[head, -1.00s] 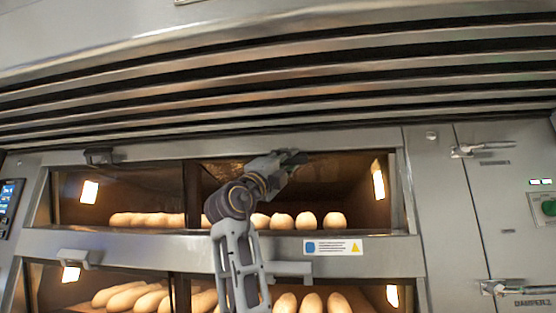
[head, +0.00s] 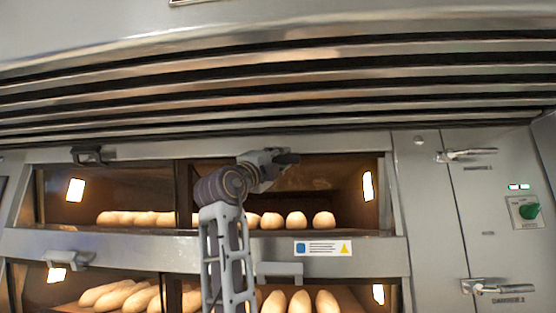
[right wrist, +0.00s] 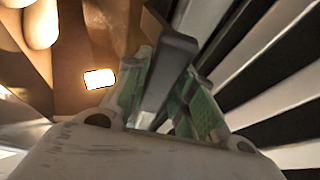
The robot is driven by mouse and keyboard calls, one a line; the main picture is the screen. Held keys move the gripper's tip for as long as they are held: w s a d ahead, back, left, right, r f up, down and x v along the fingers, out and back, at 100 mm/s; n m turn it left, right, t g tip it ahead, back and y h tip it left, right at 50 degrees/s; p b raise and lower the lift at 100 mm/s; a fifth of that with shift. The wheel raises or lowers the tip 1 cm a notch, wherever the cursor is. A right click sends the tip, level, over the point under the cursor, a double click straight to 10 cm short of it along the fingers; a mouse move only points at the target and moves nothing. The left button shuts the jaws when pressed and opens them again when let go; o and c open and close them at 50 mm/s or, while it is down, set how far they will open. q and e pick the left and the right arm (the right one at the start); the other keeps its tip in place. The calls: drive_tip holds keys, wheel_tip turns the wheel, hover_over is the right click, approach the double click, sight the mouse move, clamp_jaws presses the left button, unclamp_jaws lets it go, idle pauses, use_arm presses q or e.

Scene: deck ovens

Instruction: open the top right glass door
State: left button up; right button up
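The top right glass door (head: 345,172) is at the upper right of the oven front, with round loaves behind it. I cannot tell whether it stands ajar. Its dark grey bar handle (right wrist: 172,65) shows in the right wrist view between the green-padded fingers of my right gripper (right wrist: 170,92). The fingers are closed in around the bar. In the head view my right gripper (head: 280,160) is at the door's top edge, where it mostly hides the handle, and my arm hides the door's left part. My left gripper is not in view.
The top left door handle (head: 88,155) is at the left. Louvres (head: 300,98) overhang the doors. A side panel with latches (head: 468,155) and a green knob (head: 529,211) stands at the right.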

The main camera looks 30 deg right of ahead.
drive_tip(key=o, duration=0.4)
drive_tip(key=shift+a+f, duration=0.1)
drive_tip(key=v, duration=1.1)
drive_tip(key=shift+s+a+f, duration=0.15)
drive_tip(key=shift+a+f, duration=0.05)
drive_tip(key=shift+a, duration=0.1)
idle(0.7)
